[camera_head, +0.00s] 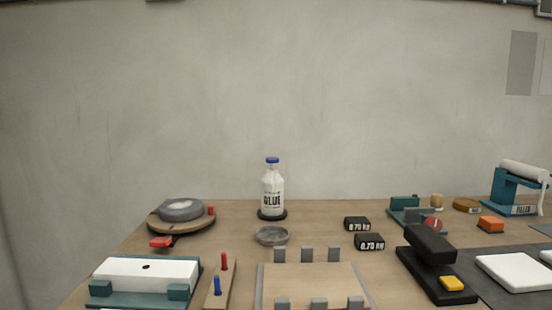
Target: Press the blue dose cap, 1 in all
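The blue dose cap (272,160) tops a clear and white bottle labelled GLUE (272,192). The bottle stands upright on a dark round base (272,214) near the back middle of the table. Nothing touches the cap. Neither of my grippers shows in the head view.
The wooden table (318,216) holds a small grey dish (271,236) just in front of the bottle. A black press (433,262) and a wooden board with grey posts (312,285) are nearer. A plain wall is behind.

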